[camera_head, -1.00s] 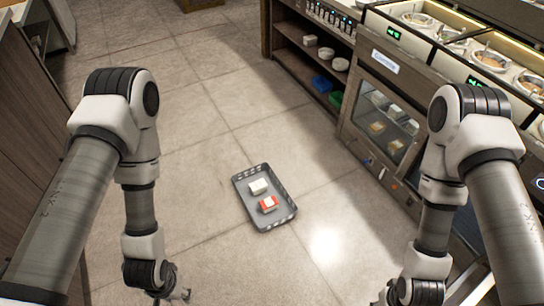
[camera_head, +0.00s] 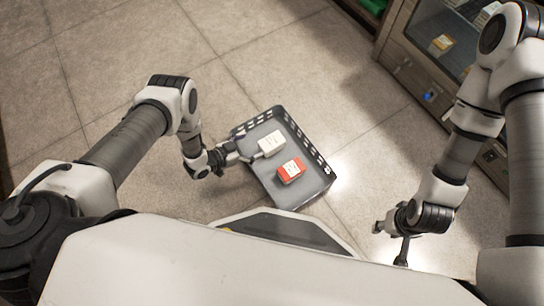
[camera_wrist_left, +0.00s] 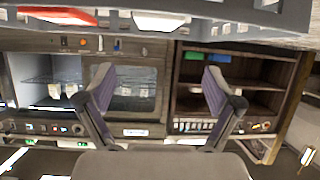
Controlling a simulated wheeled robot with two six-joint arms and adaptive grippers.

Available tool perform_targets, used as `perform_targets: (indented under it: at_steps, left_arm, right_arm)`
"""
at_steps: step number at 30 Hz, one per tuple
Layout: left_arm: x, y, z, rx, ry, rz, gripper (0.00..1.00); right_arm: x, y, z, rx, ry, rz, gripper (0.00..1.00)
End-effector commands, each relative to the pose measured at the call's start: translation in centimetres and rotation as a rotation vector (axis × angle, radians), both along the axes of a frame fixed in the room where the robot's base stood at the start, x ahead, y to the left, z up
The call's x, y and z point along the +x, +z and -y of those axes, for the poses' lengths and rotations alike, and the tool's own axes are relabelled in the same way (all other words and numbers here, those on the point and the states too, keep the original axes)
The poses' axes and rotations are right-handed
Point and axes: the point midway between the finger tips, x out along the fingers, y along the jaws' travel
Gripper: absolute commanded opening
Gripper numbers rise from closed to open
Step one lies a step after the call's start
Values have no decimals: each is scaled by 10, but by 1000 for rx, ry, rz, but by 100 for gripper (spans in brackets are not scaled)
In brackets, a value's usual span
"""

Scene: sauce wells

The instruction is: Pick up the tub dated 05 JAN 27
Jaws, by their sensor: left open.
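A grey tray (camera_head: 312,190) with slotted walls lies on the floor in the head view. Inside it sit a white tub (camera_head: 271,145) and a red tub with a white label (camera_head: 291,170). No date is readable on either. My left gripper (camera_head: 247,153) is at the tray's left side, close beside the white tub; contact cannot be told. In the left wrist view my left gripper (camera_wrist_left: 157,85) has its fingers apart with nothing between them. There the tray wall (camera_wrist_left: 215,10), red tub (camera_wrist_left: 60,14) and white tub (camera_wrist_left: 156,21) show at the top. My right gripper (camera_head: 390,240) is empty, its fingers apart.
A cabinet with a glass door (camera_head: 445,45) stands at the upper right of the head view, with several small tubs inside. Shelves (camera_wrist_left: 250,90) hold green and blue bins in the left wrist view. The tiled floor (camera_head: 130,50) left of the tray is clear.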

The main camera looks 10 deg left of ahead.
Motion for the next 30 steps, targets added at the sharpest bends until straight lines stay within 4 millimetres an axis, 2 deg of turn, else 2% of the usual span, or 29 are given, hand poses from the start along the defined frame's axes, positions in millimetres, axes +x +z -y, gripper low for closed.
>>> perform_targets:
  at_steps: [1,3,12,19,26,27,29,30]
  left_arm:
    - [1,-28,2,-11,-24,34,92]
    - [2,-35,4,-24,-52,72,92]
    - [23,-46,27,-34,-71,95,92]
    - [50,-62,51,-33,-71,94,92]
    - [55,-59,56,-32,-69,93,92]
    - [55,-59,56,-32,-69,93,88]
    - [55,-60,56,-32,-69,93,67]
    - [55,-60,56,-32,-69,93,53]
  right_arm:
    - [0,-26,0,0,0,1,40]
    - [0,-33,0,0,0,1,40]
    - [1,-49,0,0,0,2,40]
    - [1,-75,0,0,0,2,40]
    - [1,-73,0,0,0,3,40]
    - [1,-73,0,0,0,3,40]
    - [1,-73,0,0,0,2,40]
    - [1,-73,0,0,0,2,40]
